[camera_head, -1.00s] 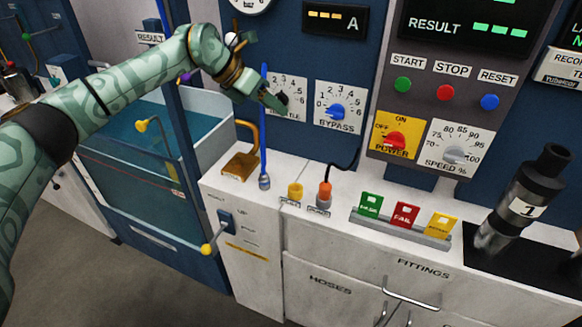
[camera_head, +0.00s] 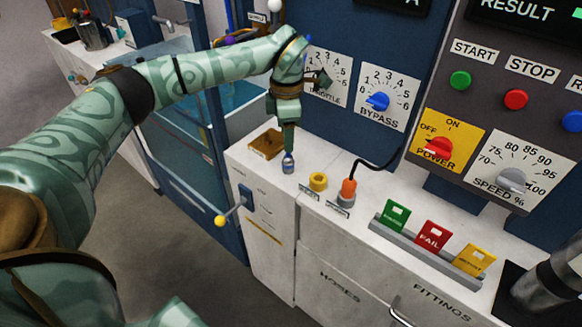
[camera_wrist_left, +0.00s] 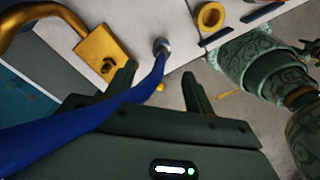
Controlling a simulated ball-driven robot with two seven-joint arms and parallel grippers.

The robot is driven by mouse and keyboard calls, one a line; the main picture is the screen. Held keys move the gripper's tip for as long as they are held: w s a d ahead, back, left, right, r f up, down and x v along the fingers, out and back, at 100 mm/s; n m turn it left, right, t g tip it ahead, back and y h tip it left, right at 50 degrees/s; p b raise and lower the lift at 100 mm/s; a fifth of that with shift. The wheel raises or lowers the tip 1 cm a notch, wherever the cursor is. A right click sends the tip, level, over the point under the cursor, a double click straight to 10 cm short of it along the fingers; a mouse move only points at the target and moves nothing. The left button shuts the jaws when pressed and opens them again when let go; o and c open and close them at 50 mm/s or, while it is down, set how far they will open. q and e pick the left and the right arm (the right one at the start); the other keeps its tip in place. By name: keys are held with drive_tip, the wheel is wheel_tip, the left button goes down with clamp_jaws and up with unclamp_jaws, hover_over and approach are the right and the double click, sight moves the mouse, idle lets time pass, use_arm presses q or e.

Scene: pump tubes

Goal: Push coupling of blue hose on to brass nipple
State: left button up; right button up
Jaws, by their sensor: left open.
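The blue hose (camera_wrist_left: 100,110) runs between the fingers of my left gripper (camera_wrist_left: 160,84) in the left wrist view. Its metallic coupling (camera_wrist_left: 161,46) is at the hose end, just beyond the fingertips, by the counter top. In the head view my left gripper (camera_head: 289,146) points down, directly above the coupling (camera_head: 288,163), and hides most of the hose. The fingers stand apart, one on each side of the hose. My right gripper does not show.
A brass plate (camera_head: 266,144) with a bent pipe (camera_wrist_left: 50,12) is left of the coupling. A yellow ring fitting (camera_head: 318,181) and an orange plug (camera_head: 348,192) with a black cable are to its right. A lever switch (camera_head: 246,198) is on the cabinet front below.

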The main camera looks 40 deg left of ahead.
sight(288, 160)
use_arm(q)
wheel_tip(288, 160, down, 4)
drive_tip(key=shift+f+b, duration=0.15)
drive_tip(key=shift+b, duration=0.3)
wheel_tip(288, 160, down, 5)
drive_tip(key=shift+d+f+b, duration=0.1)
drive_tip(key=shift+b, duration=1.05)
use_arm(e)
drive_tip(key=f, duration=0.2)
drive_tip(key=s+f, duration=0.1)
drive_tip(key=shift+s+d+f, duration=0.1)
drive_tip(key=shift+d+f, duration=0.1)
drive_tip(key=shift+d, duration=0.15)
use_arm(q)
drive_tip(key=shift+s+r, duration=0.1)
drive_tip(key=shift+r, duration=0.1)
drive_tip(key=shift+c, duration=0.3)
drive_tip(key=c, duration=1.1)
